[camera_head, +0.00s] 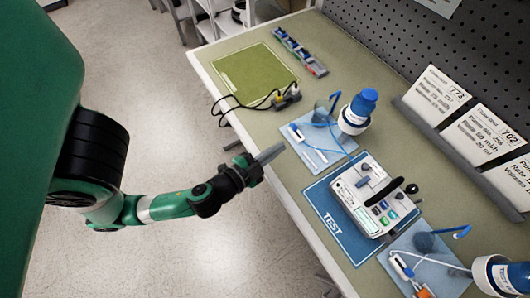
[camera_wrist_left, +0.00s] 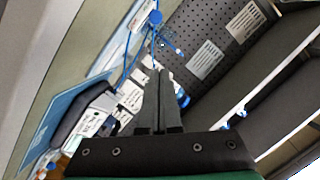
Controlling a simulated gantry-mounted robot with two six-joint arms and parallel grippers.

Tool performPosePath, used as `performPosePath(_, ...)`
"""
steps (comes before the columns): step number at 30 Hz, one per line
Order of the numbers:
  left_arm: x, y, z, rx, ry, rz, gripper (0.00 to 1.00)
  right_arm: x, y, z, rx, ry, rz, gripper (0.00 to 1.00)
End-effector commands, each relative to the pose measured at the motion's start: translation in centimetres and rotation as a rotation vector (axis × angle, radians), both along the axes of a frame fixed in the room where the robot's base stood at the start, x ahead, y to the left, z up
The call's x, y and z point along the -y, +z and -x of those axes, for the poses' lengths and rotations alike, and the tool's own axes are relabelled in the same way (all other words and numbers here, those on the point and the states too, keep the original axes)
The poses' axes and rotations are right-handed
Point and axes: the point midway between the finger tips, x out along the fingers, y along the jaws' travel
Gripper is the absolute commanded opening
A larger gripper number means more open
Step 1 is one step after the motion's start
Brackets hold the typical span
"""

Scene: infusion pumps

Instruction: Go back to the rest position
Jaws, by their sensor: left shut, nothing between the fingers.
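My left gripper (camera_head: 268,153) is shut and empty. In the head view it hangs over the table's near edge, to the left of the blue TEST mat (camera_head: 342,232). Its dark fingers also show in the left wrist view (camera_wrist_left: 158,80), closed against each other. The white infusion pump (camera_head: 374,200) sits on the TEST mat, apart from the gripper. The green left arm comes in from the left. My right gripper is not in view.
The table (camera_head: 222,62) holds a green mat (camera_head: 254,72), a power strip (camera_head: 288,97), two bottles with blue tubing (camera_head: 360,110) on pale mats, and a colored rack (camera_head: 300,50). Label cards (camera_head: 437,94) stand by the pegboard. Open floor lies left of the table.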

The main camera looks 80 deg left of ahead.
Motion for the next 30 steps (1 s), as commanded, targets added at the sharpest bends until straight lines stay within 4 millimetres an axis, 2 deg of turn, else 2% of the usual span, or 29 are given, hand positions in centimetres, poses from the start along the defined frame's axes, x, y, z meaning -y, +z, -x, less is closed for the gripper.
performPosePath(20,0.2,0.1,0.2,0.0,-0.002,-0.001,0.0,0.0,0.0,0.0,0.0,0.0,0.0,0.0)
performPosePath(23,0.2,0.6,-0.3,0.018,-0.001,0.001,0.0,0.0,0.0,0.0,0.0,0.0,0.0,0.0)
performPosePath(26,0.3,3.1,-2.6,0.105,0.002,0.007,0.0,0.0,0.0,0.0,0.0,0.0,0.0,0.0)
performPosePath(29,0.5,8.4,-6.5,0.273,0.002,0.028,0.0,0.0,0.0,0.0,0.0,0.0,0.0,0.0)
performPosePath(30,0.7,11.0,-8.1,0.354,-0.006,0.056,0.0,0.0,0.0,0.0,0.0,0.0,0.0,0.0)
